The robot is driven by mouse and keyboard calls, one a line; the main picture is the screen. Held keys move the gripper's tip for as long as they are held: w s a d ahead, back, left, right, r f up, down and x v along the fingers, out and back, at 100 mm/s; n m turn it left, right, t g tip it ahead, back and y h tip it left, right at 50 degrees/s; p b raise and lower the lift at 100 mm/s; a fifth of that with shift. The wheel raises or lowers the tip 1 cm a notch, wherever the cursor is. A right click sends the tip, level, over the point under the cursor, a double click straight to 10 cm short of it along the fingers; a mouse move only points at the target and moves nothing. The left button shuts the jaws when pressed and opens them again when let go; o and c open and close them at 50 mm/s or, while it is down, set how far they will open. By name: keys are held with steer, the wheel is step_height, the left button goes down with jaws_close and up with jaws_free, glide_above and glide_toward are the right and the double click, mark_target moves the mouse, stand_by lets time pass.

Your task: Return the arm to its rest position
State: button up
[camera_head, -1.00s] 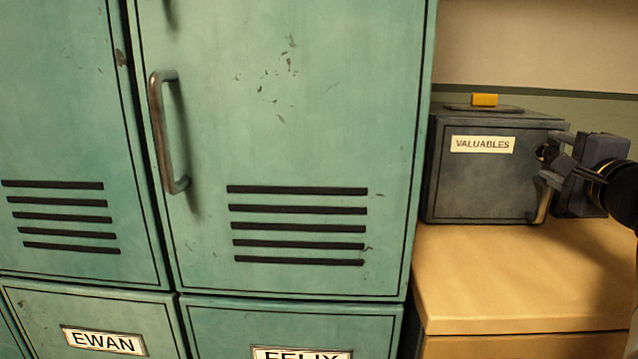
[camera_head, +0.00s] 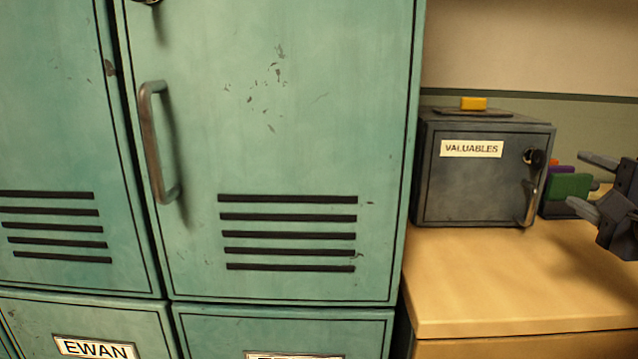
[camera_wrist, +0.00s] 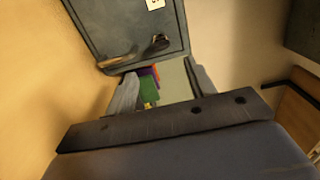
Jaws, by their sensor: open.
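My gripper (camera_head: 592,184) is at the right edge of the head view, above the wooden top and to the right of the dark grey VALUABLES box. Its two fingers are spread apart with nothing between them. In the wrist view my gripper (camera_wrist: 160,88) also shows open fingers, with the box beyond them. The VALUABLES box (camera_head: 470,185) is shut, with a round black lock or knob (camera_head: 535,157) and a metal handle (camera_head: 530,203) on its front. My gripper is apart from the handle. The rest of my arm is mostly out of the head view.
The wooden top (camera_head: 500,280) is clear in front of the box. Green and purple upright items (camera_head: 568,187) stand right of the box. A yellow block (camera_head: 473,103) lies on top of it. Green lockers (camera_head: 290,120) fill the left, with a protruding handle (camera_head: 157,140).

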mark_target(545, 162)
steer(key=w, duration=0.3)
steer(key=w+b, duration=0.1)
steer(key=w, duration=0.6)
steer(key=shift+w+d, duration=0.2)
steer(key=shift+d, duration=0.05)
steer(key=shift+s+r+m+p, duration=0.1)
steer(key=shift+r+m+p, duration=0.25)
steer(key=shift+p, duration=0.2)
steer(key=shift+s+m+p, duration=0.1)
steer(key=shift+m+p, duration=0.3)
steer(key=shift+m, duration=0.05)
steer(key=m+p, duration=0.4)
steer(key=p, duration=0.1)
steer(key=m+p, duration=0.3)
steer(key=p, duration=0.1)
steer(key=m+p, duration=0.5)
steer(key=p, duration=0.2)
steer(key=shift+f+m+p, duration=0.1)
steer(key=shift+m+p, duration=0.25)
steer(key=shift+m, duration=0.05)
steer(key=m+p, duration=0.2)
steer(key=p, duration=0.2)
steer(key=shift+m, duration=0.4)
steer(key=shift+f+m+p, duration=0.15)
steer(key=shift+m+p, duration=0.35)
